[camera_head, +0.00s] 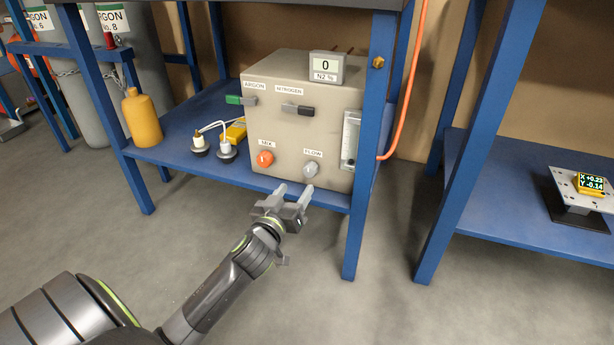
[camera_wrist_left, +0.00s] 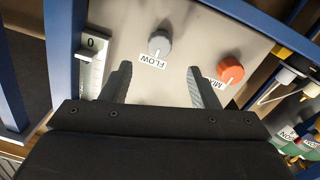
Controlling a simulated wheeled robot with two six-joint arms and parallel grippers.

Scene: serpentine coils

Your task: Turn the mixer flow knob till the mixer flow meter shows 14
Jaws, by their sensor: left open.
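The mixer is a beige box (camera_head: 285,135) on the lower blue shelf. Its grey flow knob (camera_head: 311,169) sits at the lower right of the front, and the wrist view shows it (camera_wrist_left: 159,42) with an upside-down FLOW label. The flow meter (camera_head: 350,140) is a clear upright tube at the right edge of the front; in the wrist view its end (camera_wrist_left: 93,55) is marked 0. My left gripper (camera_head: 294,192) is open and empty, just in front of and below the knob, apart from it. In the wrist view the knob lies beyond and between the fingertips (camera_wrist_left: 160,68). My right gripper is not in view.
An orange mix knob (camera_head: 265,158) is left of the flow knob. Green argon (camera_head: 240,100) and dark nitrogen (camera_head: 298,108) levers are above. A display (camera_head: 325,67) on top reads 0 N2 %. A blue table leg (camera_head: 368,150) stands close on the right.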

